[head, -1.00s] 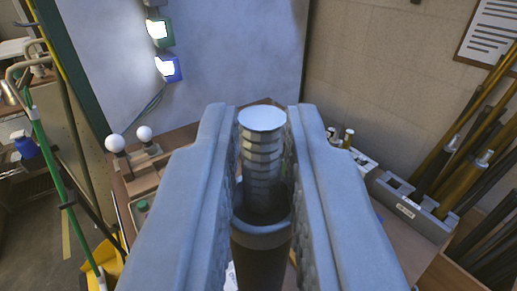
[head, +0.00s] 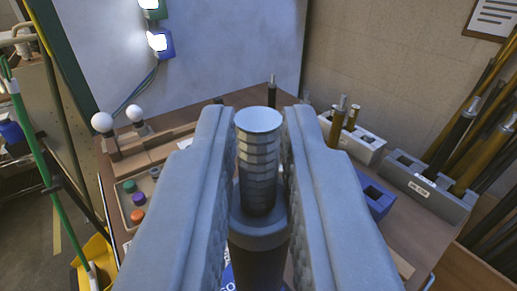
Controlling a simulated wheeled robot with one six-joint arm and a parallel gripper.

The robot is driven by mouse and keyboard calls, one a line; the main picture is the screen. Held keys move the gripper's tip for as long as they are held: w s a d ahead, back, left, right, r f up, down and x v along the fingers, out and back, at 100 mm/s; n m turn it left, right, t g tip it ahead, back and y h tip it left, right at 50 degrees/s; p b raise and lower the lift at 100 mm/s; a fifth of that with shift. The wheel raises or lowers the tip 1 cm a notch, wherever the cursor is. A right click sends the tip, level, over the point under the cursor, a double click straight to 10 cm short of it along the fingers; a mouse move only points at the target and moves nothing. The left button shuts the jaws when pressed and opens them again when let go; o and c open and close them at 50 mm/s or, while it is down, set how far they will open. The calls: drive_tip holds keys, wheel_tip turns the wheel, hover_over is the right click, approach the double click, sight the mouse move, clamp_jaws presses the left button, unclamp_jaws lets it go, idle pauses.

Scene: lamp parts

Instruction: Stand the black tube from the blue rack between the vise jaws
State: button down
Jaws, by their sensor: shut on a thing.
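My gripper (head: 258,112) is shut on the black tube (head: 258,262) in the head view. The tube has a dark body with a collar and a silver threaded top, and it points up between the two grey jaws. Its lower end is hidden below the picture edge. The blue rack (head: 377,205) is on the table to the right of my gripper, partly hidden by the right jaw; a dark square opening shows in it. I cannot make out the vise jaws; my gripper hides the middle of the table.
A white rack (head: 362,148) with upright tubes and a grey rack (head: 425,188) stand at the right. A tray (head: 128,212) of coloured caps and a wooden holder with two white bulbs (head: 103,122) are at the left. A dark upright tube (head: 272,92) stands at the back.

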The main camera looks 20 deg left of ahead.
sight(259, 284)
drive_tip(key=shift+f, duration=3.75)
drive_tip(key=c, duration=1.4)
unclamp_jaws()
drive_tip(key=shift+c, duration=0.2)
drive_tip(key=shift+s, duration=0.1)
drive_tip(key=v, duration=1.7)
drive_tip(key=s+a+r+m+t+h, duration=0.25)
drive_tip(key=s+r+h, duration=0.3)
drive_tip(key=s, duration=0.55)
drive_tip(key=s+a+f+g, duration=0.1)
drive_tip(key=s+f, duration=0.1)
drive_tip(key=s, duration=0.3)
drive_tip(key=s+a+f+m+g, duration=0.1)
drive_tip(key=s+f, duration=0.2)
drive_tip(key=s, duration=0.2)
drive_tip(key=shift+s+a+f, duration=0.2)
drive_tip(key=shift+a, duration=0.2)
